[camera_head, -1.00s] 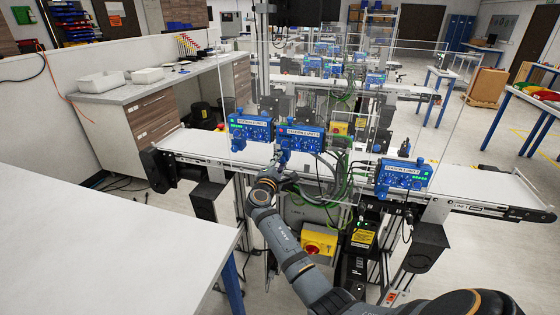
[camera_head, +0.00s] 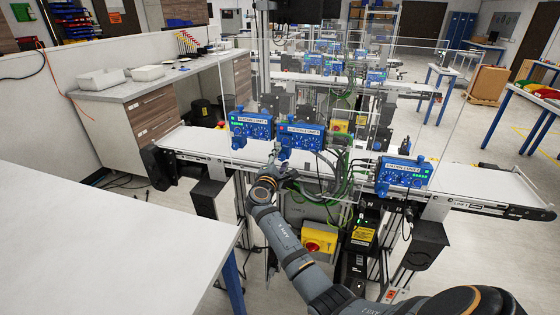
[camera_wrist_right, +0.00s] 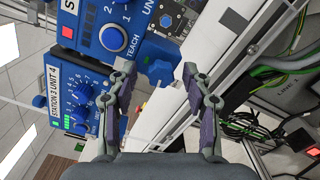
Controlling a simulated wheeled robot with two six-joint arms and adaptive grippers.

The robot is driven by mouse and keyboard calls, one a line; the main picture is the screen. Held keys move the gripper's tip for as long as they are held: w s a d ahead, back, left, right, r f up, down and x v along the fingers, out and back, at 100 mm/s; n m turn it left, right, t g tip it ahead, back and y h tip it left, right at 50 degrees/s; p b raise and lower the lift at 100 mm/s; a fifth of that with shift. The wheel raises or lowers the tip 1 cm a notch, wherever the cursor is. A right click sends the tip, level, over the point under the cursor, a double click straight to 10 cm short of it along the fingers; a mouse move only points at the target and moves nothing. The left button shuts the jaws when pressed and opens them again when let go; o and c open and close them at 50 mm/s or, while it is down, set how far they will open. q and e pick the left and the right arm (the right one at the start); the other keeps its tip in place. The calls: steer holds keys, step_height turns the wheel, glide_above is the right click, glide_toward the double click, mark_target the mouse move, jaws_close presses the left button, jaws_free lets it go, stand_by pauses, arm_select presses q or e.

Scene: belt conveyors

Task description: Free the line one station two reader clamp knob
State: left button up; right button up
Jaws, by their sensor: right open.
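The station two reader (camera_head: 300,136) is the middle blue box on the nearest conveyor in the head view. Its label is small. In the right wrist view the blue reader box (camera_wrist_right: 150,47) has a large round TEACH button. A blue clamp knob (camera_wrist_right: 160,71) sticks out below the box. My right gripper (camera_wrist_right: 157,80) is open, with one finger on each side of the knob and visible gaps between. In the head view my right gripper (camera_head: 277,160) is just below the middle reader, and its fingers are hard to make out. My left gripper is not in view.
Another blue reader (camera_head: 250,126) is close on the left, and a third (camera_head: 403,174) stands to the right. Green cables (camera_head: 343,180) hang just right of the gripper. A clear guard panel stands over the belt (camera_head: 200,143). A yellow switch box (camera_head: 318,240) is below.

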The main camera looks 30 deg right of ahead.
steer(key=v, duration=1.2)
steer(key=shift+f, duration=0.1)
steer(key=s+a+f+g+y, duration=0.1)
steer(key=a+f+y, duration=0.15)
steer(key=f, duration=1.05)
steer(key=s+a+f+g+y, duration=0.15)
steer(key=f+y, duration=0.25)
steer(key=f, duration=0.9)
steer(key=s+a+f+m+g+y, duration=0.1)
steer(key=s+f+m+y, duration=0.1)
steer(key=s+f, duration=0.6)
steer(key=s+a+f+m+g+y, duration=0.15)
steer(key=s+f, duration=0.35)
steer(key=f, duration=0.6)
steer(key=s+f+m+g+y, duration=0.1)
steer(key=s+f, duration=0.4)
steer(key=s, duration=0.6)
steer(key=s+d+f+m+g+y, duration=0.1)
steer(key=s+f+m, duration=0.4)
steer(key=s, duration=0.7)
steer(key=s+f+m+g, duration=0.3)
steer(key=s+f, duration=0.2)
steer(key=s, duration=0.6)
steer(key=shift+s+d+f+g+y, duration=0.3)
steer(key=shift+s+f+y, duration=0.05)
steer(key=shift+f+y, duration=0.05)
